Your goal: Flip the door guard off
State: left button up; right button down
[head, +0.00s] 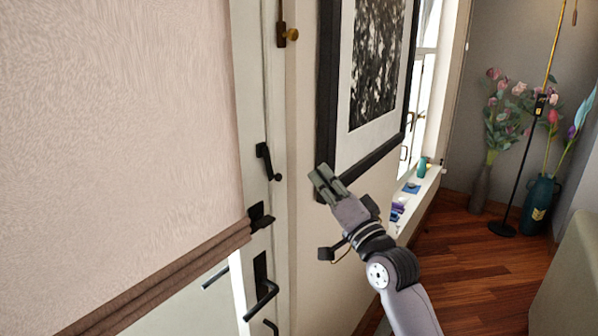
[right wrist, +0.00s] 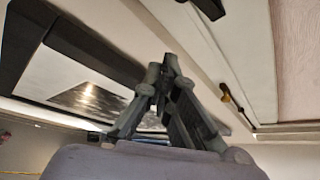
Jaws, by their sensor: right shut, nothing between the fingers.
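The door guard (head: 286,32), a dark brown fitting with a brass knob, is on the door frame at the top of the head view. A brass-and-dark fitting that looks like it shows at the right of the right wrist view (right wrist: 232,100). My right gripper (head: 325,180) is shut and empty, below and right of the guard, in front of the lower corner of the framed picture. It is apart from the guard. Its fingers also show in the right wrist view (right wrist: 168,64), closed together. My left gripper is not in view.
The white door has a pink blind (head: 120,130), a black latch (head: 265,160) and a black lever handle (head: 262,290). A black-framed picture (head: 340,90) hangs right of the door. Flower vases (head: 539,198) and a thin stand (head: 503,228) are far right.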

aim_at(272, 165)
jog(key=p+x, duration=0.2)
jog(key=x, duration=0.4)
jog(key=shift+w+a+r, duration=0.15)
jog(key=shift+a+r, duration=0.1)
jog(key=shift+r, duration=0.05)
jog(key=shift+s+a+f+p, duration=0.3)
jog(key=shift+a+f, duration=0.1)
jog(key=shift+f, duration=0.1)
jog(key=shift+s+a+f+p, duration=0.25)
jog(key=shift+s+a+f, duration=0.1)
jog(key=shift+f, duration=0.2)
jog(key=shift+s+a+f, duration=0.4)
jog(key=shift+s, duration=0.1)
jog(key=shift+w+f, duration=0.1)
